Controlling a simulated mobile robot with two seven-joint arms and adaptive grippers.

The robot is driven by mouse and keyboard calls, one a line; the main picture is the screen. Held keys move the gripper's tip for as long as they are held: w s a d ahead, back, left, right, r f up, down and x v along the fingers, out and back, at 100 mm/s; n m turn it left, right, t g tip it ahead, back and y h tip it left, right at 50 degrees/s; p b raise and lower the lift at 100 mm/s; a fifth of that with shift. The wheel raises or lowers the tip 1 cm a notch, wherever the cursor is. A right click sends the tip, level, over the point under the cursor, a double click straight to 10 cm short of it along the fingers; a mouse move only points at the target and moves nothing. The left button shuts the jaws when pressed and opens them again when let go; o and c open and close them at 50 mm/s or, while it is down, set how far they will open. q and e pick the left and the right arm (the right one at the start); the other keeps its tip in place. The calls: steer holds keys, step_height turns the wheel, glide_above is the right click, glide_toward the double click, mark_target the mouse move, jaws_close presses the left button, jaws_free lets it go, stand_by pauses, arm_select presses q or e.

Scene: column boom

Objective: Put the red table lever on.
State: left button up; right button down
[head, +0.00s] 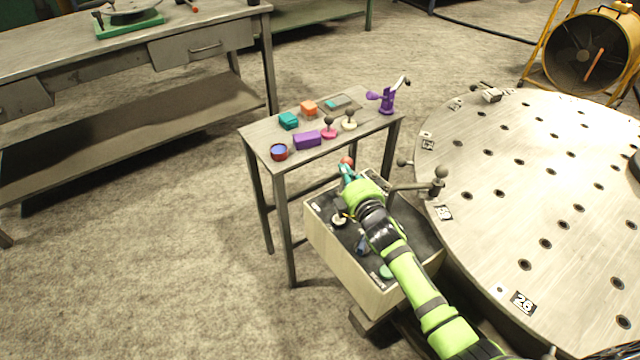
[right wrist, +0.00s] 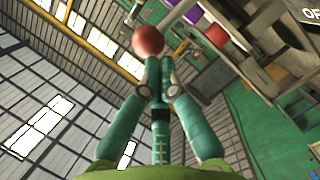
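A red ball knob (head: 346,161) shows at the tips of my right gripper (head: 347,171), above the control box near the small table's front edge. In the right wrist view the red ball (right wrist: 148,40) lies just beyond the teal fingertips (right wrist: 159,78). The fingertips are close together, with the ball ahead of them rather than between them; I cannot tell whether they touch it. The knob's mounting is hidden in the head view. A pinkish-red lever (head: 329,133) stands on the small table, apart from the gripper. My left gripper is not in view.
The small table (head: 262,131) also holds a purple block (head: 307,141), teal and orange blocks, and a purple clamp-like device (head: 387,100). The control box (head: 350,268) lies under my right arm. A large round perforated table (head: 480,220) stands close on the right. Floor at left is clear.

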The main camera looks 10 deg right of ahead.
steer(key=shift+w+d+r+m+g+p, duration=0.15)
steer(key=shift+w+d+m+p, duration=0.1)
steer(key=shift+d+m+p, duration=0.25)
steer(key=shift+w+d+f+m+g+p, duration=0.1)
steer(key=shift+w+d+m+g+p, duration=0.1)
steer(key=shift+d+m, duration=0.35)
steer(key=shift+w+d+f, duration=0.15)
steer(key=shift+d, duration=0.3)
steer(key=shift+w+d+f, duration=0.1)
steer(key=shift+w+d, duration=0.05)
steer(key=shift+d, duration=0.25)
steer(key=shift+d, duration=0.1)
